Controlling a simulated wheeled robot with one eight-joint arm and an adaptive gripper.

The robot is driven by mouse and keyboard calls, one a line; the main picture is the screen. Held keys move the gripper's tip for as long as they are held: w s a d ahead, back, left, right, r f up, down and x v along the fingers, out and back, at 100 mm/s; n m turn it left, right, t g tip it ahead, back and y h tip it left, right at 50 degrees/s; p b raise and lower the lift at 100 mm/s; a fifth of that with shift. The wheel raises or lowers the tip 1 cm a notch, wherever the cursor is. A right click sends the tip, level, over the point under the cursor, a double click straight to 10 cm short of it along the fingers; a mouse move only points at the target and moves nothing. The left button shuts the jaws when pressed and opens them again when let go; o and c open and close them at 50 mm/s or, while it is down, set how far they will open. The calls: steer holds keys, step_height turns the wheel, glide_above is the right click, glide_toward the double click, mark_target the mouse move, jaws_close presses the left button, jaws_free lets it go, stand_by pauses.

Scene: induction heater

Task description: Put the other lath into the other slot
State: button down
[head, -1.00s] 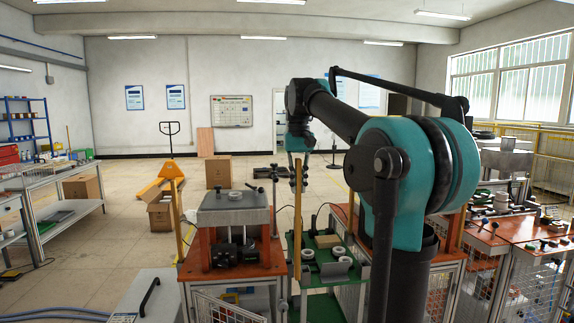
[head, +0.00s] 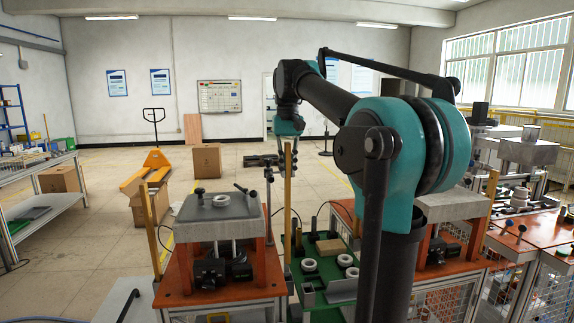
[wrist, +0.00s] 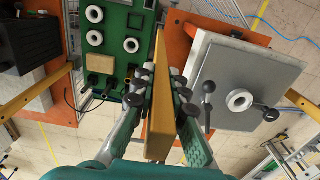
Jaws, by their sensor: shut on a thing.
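My gripper (head: 287,146) is shut on an upright tan wooden lath (head: 288,195). In the wrist view the lath (wrist: 158,110) stands between the two fingers of my gripper (wrist: 160,92), beside a green board. The lath's lower end is not clearly visible. Another tan lath (head: 151,232) stands at the left of the left orange-framed station. In the wrist view a tan bar (wrist: 36,88) also shows at the left. I cannot make out the slots.
The left orange station (head: 222,270) carries a grey block (head: 221,215) with small handles. The green board (head: 325,268) holds several white rings. A second orange station (head: 455,262) stands at the right, partly behind my arm. Open floor lies behind.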

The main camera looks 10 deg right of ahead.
steer(key=shift+f, duration=2.9)
steer(key=shift+s+f, duration=0.15)
steer(key=shift+f, duration=2.85)
steer(key=c, duration=1.5)
jaws_free()
steer(key=shift+o, duration=0.2)
